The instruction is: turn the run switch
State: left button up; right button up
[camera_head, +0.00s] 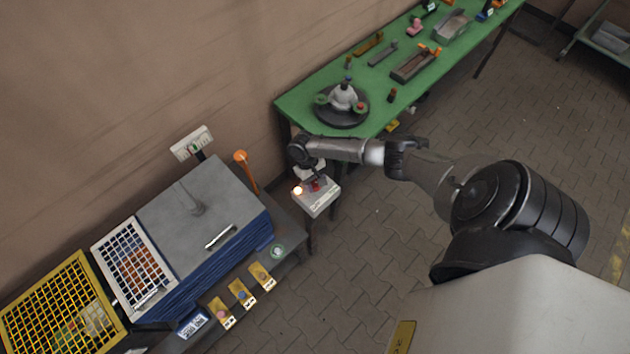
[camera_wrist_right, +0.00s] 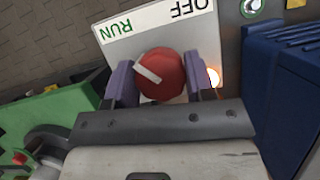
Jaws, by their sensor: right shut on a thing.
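The run switch is a red round knob (camera_wrist_right: 172,66) with a white pointer bar, on a pale plate (camera_wrist_right: 182,22) printed RUN in green and OFF in black. The bar slants to the upper left, on the RUN side. My right gripper (camera_wrist_right: 158,80) has its two purple fingers on either side of the knob and is shut on it. In the head view, my right gripper (camera_head: 313,174) reaches down to the pale switch box (camera_head: 318,204) on its post, partly hiding the knob. A lamp (camera_head: 297,190) glows beside the knob. My left gripper is not in view.
A green table (camera_head: 300,98) with parts stands behind the box. A blue cabinet with a grey top (camera_head: 185,215), an orange-topped lever (camera_head: 241,157) and a yellow grid (camera_head: 55,310) are at left.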

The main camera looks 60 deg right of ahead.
dwell(0.5)
jog(key=o, duration=0.9)
jog(key=shift+v, duration=6.95)
jog(key=shift+s+a, duration=0.1)
jog(key=shift+a, duration=0.05)
jog(key=shift+n, duration=0.4)
